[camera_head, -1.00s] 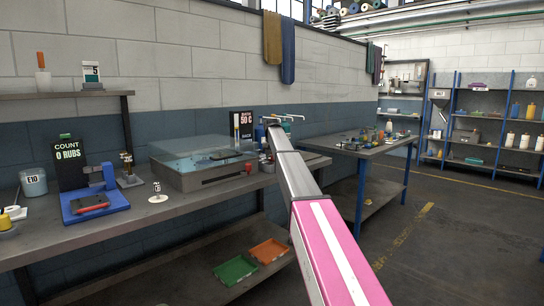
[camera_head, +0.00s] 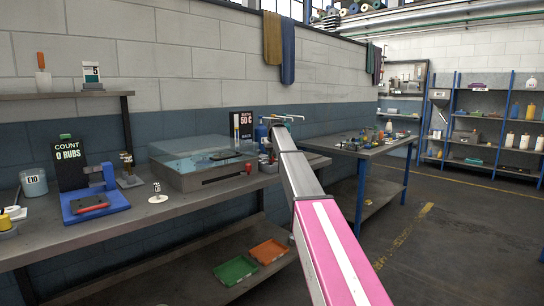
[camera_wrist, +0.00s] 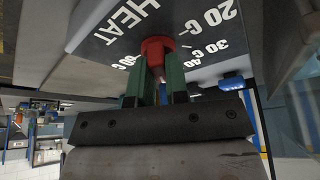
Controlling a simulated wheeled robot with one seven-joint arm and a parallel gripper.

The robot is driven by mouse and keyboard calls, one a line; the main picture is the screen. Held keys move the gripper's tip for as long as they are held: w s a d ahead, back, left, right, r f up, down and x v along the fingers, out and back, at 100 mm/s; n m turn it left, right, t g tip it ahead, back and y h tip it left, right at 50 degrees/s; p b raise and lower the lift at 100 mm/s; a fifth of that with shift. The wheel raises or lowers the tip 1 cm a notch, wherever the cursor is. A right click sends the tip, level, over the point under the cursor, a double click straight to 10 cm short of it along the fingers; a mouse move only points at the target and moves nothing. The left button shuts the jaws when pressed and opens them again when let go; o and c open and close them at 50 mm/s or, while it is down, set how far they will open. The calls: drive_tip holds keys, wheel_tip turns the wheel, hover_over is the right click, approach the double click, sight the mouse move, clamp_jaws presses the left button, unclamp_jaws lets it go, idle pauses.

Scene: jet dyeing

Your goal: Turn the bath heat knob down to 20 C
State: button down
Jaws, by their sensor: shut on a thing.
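The red heat knob (camera_wrist: 157,48) sits on a dark panel (camera_wrist: 120,32) marked HEAT, with a scale that includes 20 C, 30 and 40. My gripper (camera_wrist: 158,72) has its two green fingers shut on the knob, one on each side. Which mark the knob points to cannot be made out. In the head view, the grey dye bath (camera_head: 203,178) with a clear top and bluish liquid stands on the bench, and a small red spot shows at its front right. A black sign (camera_head: 241,122) behind it reads 50 C. My gripper is not clear there.
The bench (camera_head: 130,222) holds a blue rub device (camera_head: 95,204), a COUNT 0 RUBS sign (camera_head: 68,164) and a pot marked E10 (camera_head: 34,182). Green (camera_head: 235,271) and orange (camera_head: 269,252) trays lie on the lower shelf. Open floor is at right.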

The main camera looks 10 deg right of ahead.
drive_tip(key=n+y, duration=0.1)
drive_tip(key=n, duration=0.2)
drive_tip(key=n+g+y, duration=0.1)
drive_tip(key=n, duration=0.3)
drive_tip(key=shift+w+d+f, duration=0.15)
drive_tip(key=n+g, duration=0.1)
drive_tip(key=n, duration=0.2)
drive_tip(key=n+g+y, duration=0.1)
drive_tip(key=n, duration=0.2)
drive_tip(key=shift+n+g+y, duration=0.3)
drive_tip(key=shift+n, duration=0.1)
drive_tip(key=n+g, duration=0.2)
drive_tip(key=n, duration=0.3)
drive_tip(key=shift+w, duration=0.1)
drive_tip(key=shift+f+n+g, duration=0.1)
drive_tip(key=shift+n+g, duration=0.8)
drive_tip(key=shift+n, duration=1.5)
drive_tip(key=c, duration=1.1)
unclamp_jaws()
